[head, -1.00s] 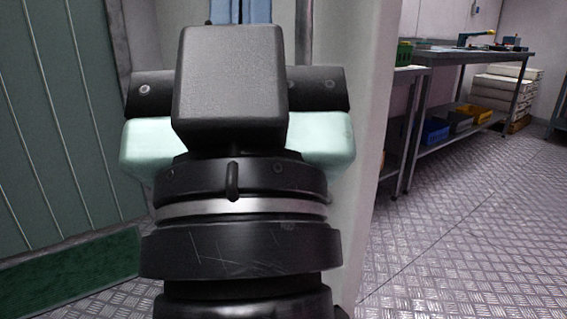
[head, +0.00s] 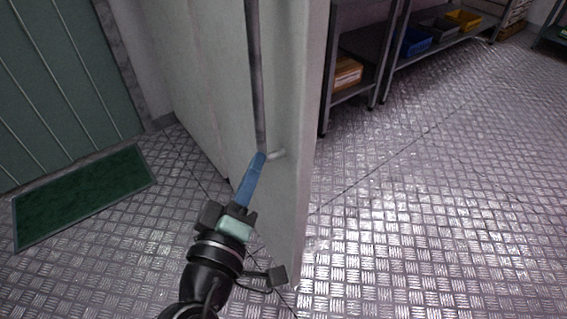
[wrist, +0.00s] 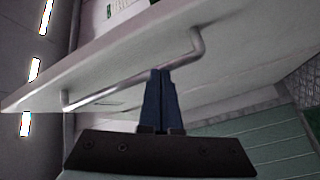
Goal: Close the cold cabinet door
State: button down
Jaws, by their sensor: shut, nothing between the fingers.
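The pale cold cabinet door (head: 292,120) stands upright in the middle of the head view, seen at a steep angle. A long metal handle (head: 257,80) runs down its left face and bends into the door at the lower end; it also shows in the wrist view (wrist: 115,90). My gripper (head: 261,157) has its blue fingers together and empty, with the tips by the handle's lower end. In the wrist view the tips (wrist: 160,72) overlap the bar; I cannot tell whether they touch it. The cabinet's inside is not visible.
Another pale panel (head: 190,70) stands left of the door. A green ribbed panel (head: 60,85) and green mat (head: 80,195) lie farther left. Metal shelving (head: 382,75) with coloured bins stands behind at right. The patterned metal floor (head: 430,200) is clear on the right.

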jog(key=s+a+f+n, duration=0.3)
jog(key=s+f+n, duration=0.3)
jog(key=f, duration=0.4)
send_near(284, 166)
jog(key=w+a, duration=0.2)
jog(key=w, duration=0.1)
jog(key=w+d, duration=0.1)
jog(key=w+d+r, duration=0.1)
jog(key=d, duration=0.1)
jog(key=shift+g, duration=0.4)
jog(key=shift+w+d, duration=0.2)
jog(key=shift+d, duration=0.15)
